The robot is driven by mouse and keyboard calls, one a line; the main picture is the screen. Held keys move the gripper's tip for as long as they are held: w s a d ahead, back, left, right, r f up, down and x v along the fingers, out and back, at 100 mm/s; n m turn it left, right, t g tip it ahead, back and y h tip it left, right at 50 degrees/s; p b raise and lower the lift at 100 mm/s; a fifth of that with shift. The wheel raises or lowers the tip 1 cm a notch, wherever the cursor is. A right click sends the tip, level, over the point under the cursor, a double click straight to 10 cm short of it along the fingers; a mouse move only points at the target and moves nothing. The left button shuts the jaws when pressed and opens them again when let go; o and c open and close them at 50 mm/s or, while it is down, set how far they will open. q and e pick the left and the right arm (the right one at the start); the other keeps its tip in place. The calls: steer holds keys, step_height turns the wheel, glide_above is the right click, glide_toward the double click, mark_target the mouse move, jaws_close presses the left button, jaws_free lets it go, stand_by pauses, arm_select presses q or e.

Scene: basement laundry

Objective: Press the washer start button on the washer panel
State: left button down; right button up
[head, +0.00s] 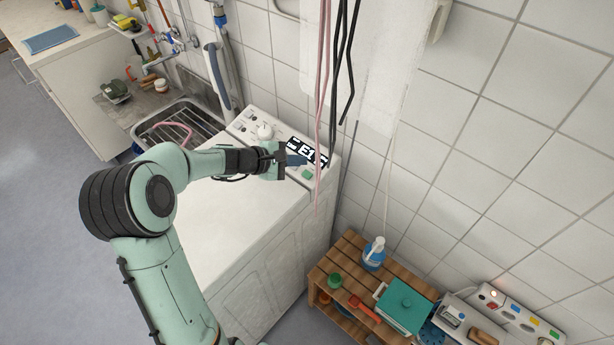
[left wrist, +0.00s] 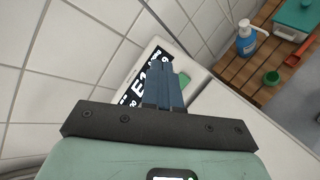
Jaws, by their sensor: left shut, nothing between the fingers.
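The white washer (head: 262,225) stands against the tiled wall. Its panel (head: 262,117) runs along the back of the top, with a white knob (head: 264,131) and a dark display (head: 307,150) showing light characters that look like "E1". A green button (head: 308,174) sits on the panel just below the display; it also shows in the left wrist view (left wrist: 185,80), beside the fingertips. My left gripper (head: 303,160) is shut and empty over the panel, by the display and the green button. I cannot tell whether its fingertips (left wrist: 167,68) touch the panel. My right gripper is not in view.
Pink and black cables (head: 325,90) hang in front of the wall by the panel's right end. A wooden slatted shelf (head: 345,262) with a blue bottle (head: 374,254) and a teal box (head: 404,304) stands right of the washer. A sink (head: 182,125) lies left.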

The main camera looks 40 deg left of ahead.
mark_target(302, 180)
arm_select(q)
steer(key=f+b, duration=0.1)
steer(key=f, duration=0.1)
steer(key=w+f, duration=0.1)
steer(key=f, duration=0.1)
steer(key=shift+b, duration=0.4)
steer(key=shift+w+f+b, duration=0.2)
steer(key=shift+f+b, duration=0.25)
steer(key=shift+f, duration=0.1)
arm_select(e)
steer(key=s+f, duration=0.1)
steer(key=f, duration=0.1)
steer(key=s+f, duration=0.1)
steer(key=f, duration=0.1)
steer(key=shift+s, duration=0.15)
arm_select(q)
steer(key=shift+w, duration=0.1)
steer(key=shift+f, duration=0.1)
stand_by(0.5)
steer(key=shift+f+b, duration=0.35)
steer(key=shift+b, duration=0.15)
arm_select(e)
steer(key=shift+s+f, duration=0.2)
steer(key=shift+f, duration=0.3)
